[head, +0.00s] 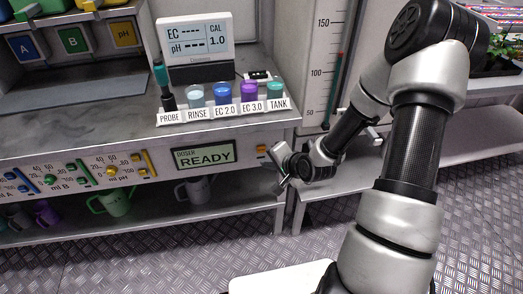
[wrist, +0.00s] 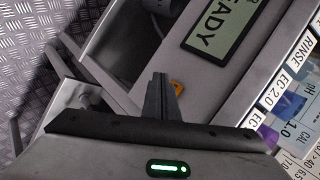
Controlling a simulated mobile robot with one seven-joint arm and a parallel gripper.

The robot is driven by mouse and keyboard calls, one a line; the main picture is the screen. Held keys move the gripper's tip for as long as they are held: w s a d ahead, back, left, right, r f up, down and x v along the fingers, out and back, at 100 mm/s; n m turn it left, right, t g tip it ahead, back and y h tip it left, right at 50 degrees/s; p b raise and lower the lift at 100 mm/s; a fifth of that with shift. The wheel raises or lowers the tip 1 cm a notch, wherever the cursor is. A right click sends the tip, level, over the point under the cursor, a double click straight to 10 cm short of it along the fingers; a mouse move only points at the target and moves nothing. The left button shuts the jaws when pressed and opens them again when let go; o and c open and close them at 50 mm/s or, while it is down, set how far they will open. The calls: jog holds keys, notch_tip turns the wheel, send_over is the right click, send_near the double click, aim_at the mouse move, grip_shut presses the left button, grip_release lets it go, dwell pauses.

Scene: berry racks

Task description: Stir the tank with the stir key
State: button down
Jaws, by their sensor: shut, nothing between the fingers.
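A small orange key (head: 262,149) sits on the bench front, just right of the doser display; I take it for the stir key, though I can read no label on it. It also shows in the wrist view (wrist: 177,87), right beside my fingertips. My gripper (head: 273,160) is shut and empty, close in front of the bench face near this key. In the wrist view its dark fingers (wrist: 158,92) are together; I cannot tell whether they touch the key. The tall tank (head: 322,65) with a level scale stands right of the bench.
The doser display (head: 205,155) reads READY. Labelled cups, including a teal TANK cup (head: 275,91), stand on the bench top below a meter (head: 195,42). Coloured dosing controls (head: 75,172) line the bench front at left. Mugs (head: 110,199) stand on the shelf below.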

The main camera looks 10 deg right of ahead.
jog(key=shift+w, duration=1.3)
jog(key=shift+w, duration=0.1)
dwell(1.0)
jog(key=shift+w, duration=0.35)
jog(key=shift+w, duration=0.45)
dwell(0.8)
jog(key=shift+s, duration=0.1)
jog(key=shift+s+p, duration=0.35)
jog(key=shift+s, duration=0.4)
jog(key=shift+s, duration=0.15)
jog(key=shift+s, duration=2.4)
